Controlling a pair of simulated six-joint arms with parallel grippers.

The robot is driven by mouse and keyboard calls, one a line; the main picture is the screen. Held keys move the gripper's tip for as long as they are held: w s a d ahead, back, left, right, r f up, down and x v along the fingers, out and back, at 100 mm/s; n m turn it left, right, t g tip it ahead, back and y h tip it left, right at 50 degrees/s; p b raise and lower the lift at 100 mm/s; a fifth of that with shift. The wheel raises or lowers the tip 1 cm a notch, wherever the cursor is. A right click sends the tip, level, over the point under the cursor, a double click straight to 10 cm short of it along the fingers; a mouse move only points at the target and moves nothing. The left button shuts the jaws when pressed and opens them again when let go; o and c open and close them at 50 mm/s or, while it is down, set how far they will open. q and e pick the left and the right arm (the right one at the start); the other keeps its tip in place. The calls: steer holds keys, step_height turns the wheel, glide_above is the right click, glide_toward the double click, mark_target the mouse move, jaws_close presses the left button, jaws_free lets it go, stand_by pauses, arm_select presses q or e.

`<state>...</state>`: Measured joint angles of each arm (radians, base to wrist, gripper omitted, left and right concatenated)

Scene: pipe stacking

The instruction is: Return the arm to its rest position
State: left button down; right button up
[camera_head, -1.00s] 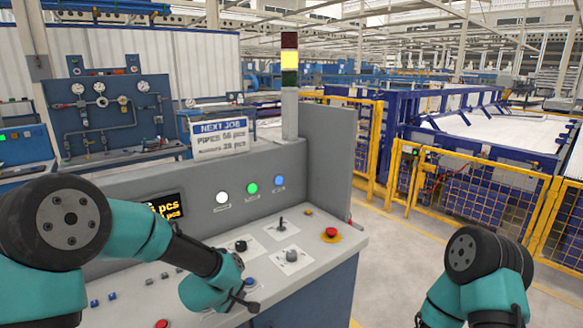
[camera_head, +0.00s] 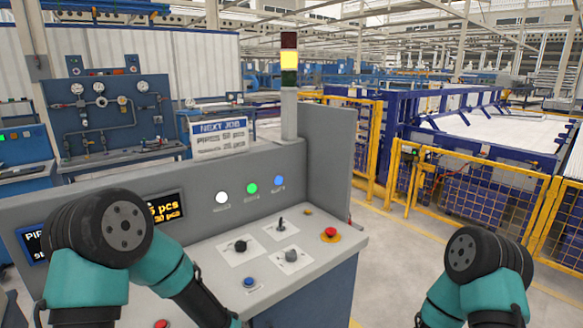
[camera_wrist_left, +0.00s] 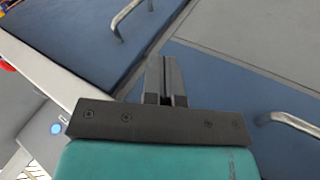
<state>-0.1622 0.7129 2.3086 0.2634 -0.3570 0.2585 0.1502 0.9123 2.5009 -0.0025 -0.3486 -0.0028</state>
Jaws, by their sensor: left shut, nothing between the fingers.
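My left arm comes in from the left in the head view, in front of the control console (camera_head: 318,262). Its gripper is below the frame there. In the left wrist view my left gripper (camera_wrist_left: 166,78) is shut and empty, with its fingers together. It points at blue cabinet doors (camera_wrist_left: 225,85) with metal handles, and nothing is between the fingers. My right arm stands at the lower right of the head view, and its gripper is out of sight.
The console top carries a red emergency button (camera_head: 330,233), a black knob (camera_head: 240,246), a joystick (camera_head: 281,224) and a blue button (camera_head: 249,282). Yellow fencing (camera_head: 480,190) stands beyond at the right. Open floor lies between console and fence.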

arm_select(q)
steer(key=s+a+f+m+g, duration=0.1)
steer(key=s+a+f+g, duration=0.1)
steer(key=s+a+f, duration=0.2)
steer(key=s+a+f+m+g, duration=0.2)
steer(key=s+a+f, duration=0.1)
steer(key=s+f, duration=0.6)
steer(key=s, duration=0.2)
steer(key=shift+s+a+g, duration=0.35)
steer(key=shift+a+g, duration=0.05)
